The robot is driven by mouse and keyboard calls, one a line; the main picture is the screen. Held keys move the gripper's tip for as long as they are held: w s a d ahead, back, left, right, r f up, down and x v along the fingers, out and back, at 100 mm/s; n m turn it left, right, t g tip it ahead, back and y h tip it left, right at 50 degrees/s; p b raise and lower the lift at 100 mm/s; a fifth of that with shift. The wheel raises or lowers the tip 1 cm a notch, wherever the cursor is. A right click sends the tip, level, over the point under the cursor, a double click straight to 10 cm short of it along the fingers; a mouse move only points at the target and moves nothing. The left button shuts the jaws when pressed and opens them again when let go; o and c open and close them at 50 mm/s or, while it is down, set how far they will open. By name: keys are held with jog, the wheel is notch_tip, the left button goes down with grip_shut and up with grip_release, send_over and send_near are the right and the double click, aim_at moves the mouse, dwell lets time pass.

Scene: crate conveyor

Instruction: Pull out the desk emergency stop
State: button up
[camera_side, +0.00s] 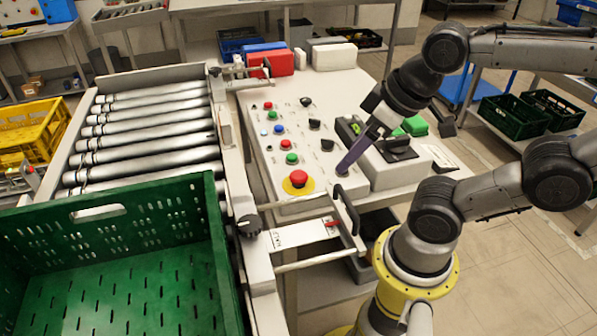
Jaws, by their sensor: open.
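The desk emergency stop (299,178) is a red mushroom button on a round yellow plate, at the near end of the pale control desk (262,178). It is fully in view, and nothing touches it. I cannot tell from this view whether it is pressed in or out. My gripper (385,140) is to the right of the button and higher up, over the right side of the desk. It is open and points down. A long purple-grey finger reaches down to the left. Nothing shows between the fingers, though the far side is partly hidden.
Small coloured buttons and black knobs (314,124) cover the desk beyond the stop. A black-handled frame (346,210) stands at its near right edge. A roller conveyor (150,130) and a green crate (120,255) lie left. Red and white blocks (333,57) stand behind.

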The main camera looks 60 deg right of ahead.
jog(key=w+r+g, duration=0.2)
jog(key=w+r, duration=0.2)
jog(key=r, duration=0.1)
jog(key=g, duration=0.3)
send_over(298, 173)
jog(key=f, duration=0.1)
notch_tip(298, 173, down, 14)
jog(key=shift+s+r, duration=0.1)
grip_shut()
dwell(0.4)
